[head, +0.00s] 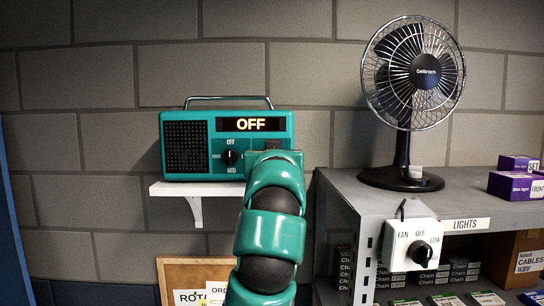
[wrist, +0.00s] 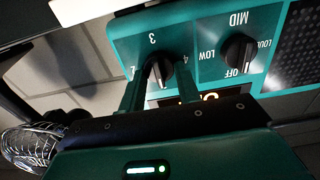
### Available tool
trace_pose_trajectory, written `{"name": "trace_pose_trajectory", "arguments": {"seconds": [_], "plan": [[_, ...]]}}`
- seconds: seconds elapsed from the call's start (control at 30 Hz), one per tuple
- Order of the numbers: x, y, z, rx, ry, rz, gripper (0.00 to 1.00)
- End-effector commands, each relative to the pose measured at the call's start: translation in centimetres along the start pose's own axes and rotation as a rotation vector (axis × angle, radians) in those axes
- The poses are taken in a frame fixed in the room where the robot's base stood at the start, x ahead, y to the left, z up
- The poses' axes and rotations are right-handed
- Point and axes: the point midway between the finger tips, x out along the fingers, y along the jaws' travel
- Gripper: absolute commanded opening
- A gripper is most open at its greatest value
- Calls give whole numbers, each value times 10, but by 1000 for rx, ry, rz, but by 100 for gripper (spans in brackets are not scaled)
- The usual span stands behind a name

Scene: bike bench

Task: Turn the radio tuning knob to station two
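The teal radio (head: 175,178) stands on a white wall shelf, and its display (head: 250,124) reads OFF. In the wrist view the radio face is upside down. In the head view my arm hides the tuning knob.
The shelf (head: 170,190) is narrow. A black fan (head: 412,100) stands on a grey bench (head: 345,195) to the right. A white fan switch box (head: 405,245) is on the bench front, with boxes below. Wall around the radio is clear.

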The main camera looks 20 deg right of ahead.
Motion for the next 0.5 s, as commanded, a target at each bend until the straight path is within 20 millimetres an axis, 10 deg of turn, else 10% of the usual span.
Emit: {"name": "trace_pose_trajectory", "arguments": {"seconds": [0.5], "plan": [[-1,1,2,47,3,2,10]]}}
